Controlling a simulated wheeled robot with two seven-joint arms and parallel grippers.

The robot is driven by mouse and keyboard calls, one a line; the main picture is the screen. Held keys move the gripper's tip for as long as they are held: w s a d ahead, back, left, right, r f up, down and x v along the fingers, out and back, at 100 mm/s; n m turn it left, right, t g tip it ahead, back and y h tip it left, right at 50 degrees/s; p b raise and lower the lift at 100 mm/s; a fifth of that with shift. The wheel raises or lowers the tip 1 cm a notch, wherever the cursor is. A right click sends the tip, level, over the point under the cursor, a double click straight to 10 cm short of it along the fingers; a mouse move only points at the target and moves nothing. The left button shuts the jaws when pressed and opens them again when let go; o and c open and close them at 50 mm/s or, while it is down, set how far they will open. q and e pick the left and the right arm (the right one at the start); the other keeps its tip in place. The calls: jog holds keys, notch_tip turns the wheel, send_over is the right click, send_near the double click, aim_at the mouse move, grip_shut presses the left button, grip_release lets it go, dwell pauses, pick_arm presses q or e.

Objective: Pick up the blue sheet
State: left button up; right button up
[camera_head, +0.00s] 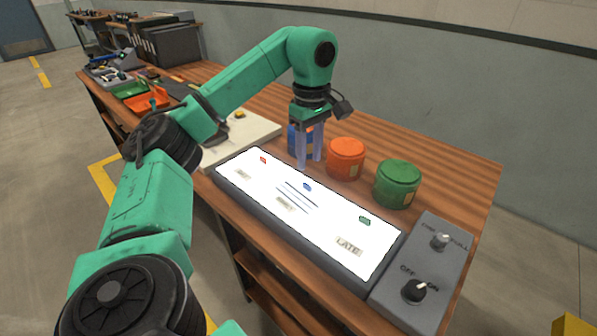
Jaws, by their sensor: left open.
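A small blue piece (307,187), which looks like the blue sheet, lies on the lit white panel (325,232) near its middle. Dark thin lines show on the panel beside it. My left gripper (310,161) points down with its pale fingers apart and empty. It hangs near the panel's far edge, behind the blue piece and apart from it. A blue canister (292,140) is partly hidden behind the gripper. My right gripper does not show.
An orange canister (345,158) and a green canister (397,183) stand behind the panel. Small red (263,160) and green (364,220) pieces lie on it. A grey knob box (425,275) stands at right. A white board (245,135) lies at left.

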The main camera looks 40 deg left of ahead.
aim_at(308, 185)
pick_arm(q)
jog(key=f, duration=0.8)
jog(key=shift+w+a+f, duration=0.15)
jog(key=shift+w+f, duration=0.05)
jog(key=shift+f, duration=0.1)
grip_shut()
dwell(0.8)
